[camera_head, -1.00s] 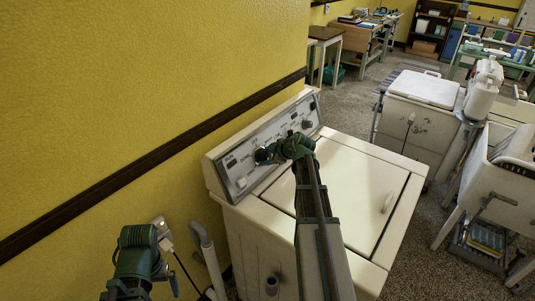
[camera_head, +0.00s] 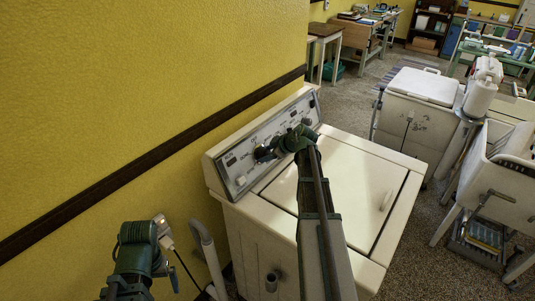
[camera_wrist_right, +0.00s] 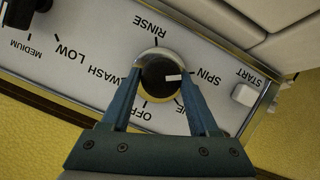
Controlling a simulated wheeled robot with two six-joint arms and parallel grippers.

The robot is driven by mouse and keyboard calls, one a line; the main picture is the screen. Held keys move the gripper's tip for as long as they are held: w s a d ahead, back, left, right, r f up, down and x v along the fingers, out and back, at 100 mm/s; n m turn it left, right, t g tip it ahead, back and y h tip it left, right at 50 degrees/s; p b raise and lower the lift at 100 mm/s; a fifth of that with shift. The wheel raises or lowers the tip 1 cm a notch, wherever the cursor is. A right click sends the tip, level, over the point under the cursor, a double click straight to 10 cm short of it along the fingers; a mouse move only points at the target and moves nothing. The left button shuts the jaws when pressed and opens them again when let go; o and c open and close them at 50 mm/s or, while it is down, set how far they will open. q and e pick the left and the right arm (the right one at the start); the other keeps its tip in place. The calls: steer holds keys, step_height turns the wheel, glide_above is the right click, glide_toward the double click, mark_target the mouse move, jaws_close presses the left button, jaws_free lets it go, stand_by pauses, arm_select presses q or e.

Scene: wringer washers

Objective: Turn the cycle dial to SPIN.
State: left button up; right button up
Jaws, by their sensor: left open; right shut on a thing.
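The cycle dial (camera_wrist_right: 160,75) is a round dark knob with a silvery rim on the washer's control panel (camera_wrist_right: 60,82). Its white pointer mark faces right in the wrist view, toward the printed word SPIN. RINSE, WASH and OFF are printed around it; another label is partly hidden by a finger. My right gripper (camera_wrist_right: 162,92) is shut on the dial, one finger on each side. In the head view the dial (camera_head: 262,154) shows partly beside my right gripper (camera_head: 272,150). My left gripper (camera_head: 163,228) is open and empty at lower left, away from the panel.
The cream washer (camera_head: 335,185) stands against the yellow wall, its lid closed under my right arm. A white start button (camera_wrist_right: 245,94) and another dark knob (camera_wrist_right: 22,10) sit on the panel. A grey hose (camera_head: 208,255) stands left of the washer. Other washers stand at right.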

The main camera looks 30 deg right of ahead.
steer(key=o, duration=1.4)
steer(key=p+v, duration=0.9)
steer(key=v, duration=0.4)
steer(key=shift+s+r+p, duration=0.25)
steer(key=shift+p, duration=0.05)
